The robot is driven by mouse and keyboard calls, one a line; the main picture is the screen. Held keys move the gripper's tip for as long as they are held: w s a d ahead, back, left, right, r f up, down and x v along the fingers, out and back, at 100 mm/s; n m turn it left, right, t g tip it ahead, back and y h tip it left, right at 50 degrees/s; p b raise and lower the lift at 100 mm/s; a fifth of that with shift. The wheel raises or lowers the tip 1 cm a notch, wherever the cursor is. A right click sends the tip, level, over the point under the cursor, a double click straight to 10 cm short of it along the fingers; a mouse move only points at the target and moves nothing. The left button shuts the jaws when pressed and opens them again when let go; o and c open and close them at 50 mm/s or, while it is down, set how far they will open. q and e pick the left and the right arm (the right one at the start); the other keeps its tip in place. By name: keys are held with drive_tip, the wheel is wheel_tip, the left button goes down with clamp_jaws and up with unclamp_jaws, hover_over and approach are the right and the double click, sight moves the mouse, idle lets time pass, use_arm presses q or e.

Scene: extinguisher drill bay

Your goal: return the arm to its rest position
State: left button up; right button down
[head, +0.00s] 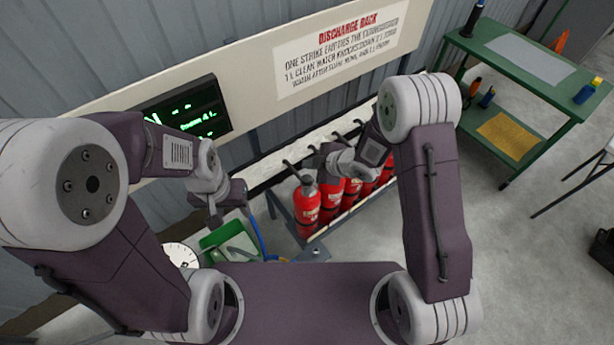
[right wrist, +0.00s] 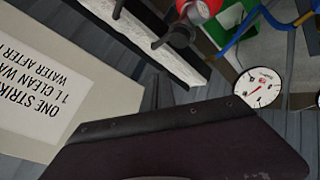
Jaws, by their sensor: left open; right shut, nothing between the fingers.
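My left arm comes in from the left in the head view, its elbow bent. Its gripper (head: 228,203) is open and empty, above the floor near the green bin. My right arm rises from the lower right and bends at the elbow back toward the rack. Its gripper (head: 327,160) is shut and empty, in front of the row of red extinguishers (head: 306,205) and partly hiding them. I cannot tell the exact gap to them. In the right wrist view the fingers are not clear; a red extinguisher (right wrist: 205,8) shows at the top edge.
The discharge rack board (head: 250,65) with a green-lit screen (head: 190,113) stands behind. A green bin (head: 228,243) and a dial gauge (head: 180,255) lie below my left gripper. A green bench (head: 530,80) stands at right. The floor between is clear.

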idle(0.5)
drive_tip(key=w+d+r+t, duration=0.2)
drive_tip(key=w+d+r, duration=0.15)
drive_tip(key=r, duration=0.55)
drive_tip(key=s+d+r+m+h, duration=0.3)
drive_tip(key=d+r+m+h, duration=0.2)
drive_tip(key=d+m, duration=0.4)
drive_tip(key=s+d+f+m+g, duration=0.1)
drive_tip(key=s+f+m+g, duration=0.1)
drive_tip(key=s, duration=0.4)
drive_tip(key=s+d+f+m+g+h, duration=0.1)
drive_tip(key=s+d+f+m+g, duration=0.1)
drive_tip(key=s+m, duration=0.2)
drive_tip(key=s+d+f+m+g, duration=0.1)
drive_tip(key=s+f+m+g, duration=0.1)
drive_tip(key=s, duration=0.7)
drive_tip(key=shift+s+d+m+g+h, duration=0.3)
drive_tip(key=shift+m+g, duration=0.2)
drive_tip(key=shift+m, duration=0.5)
drive_tip(key=shift+s+r, duration=0.1)
drive_tip(key=shift+s, duration=0.05)
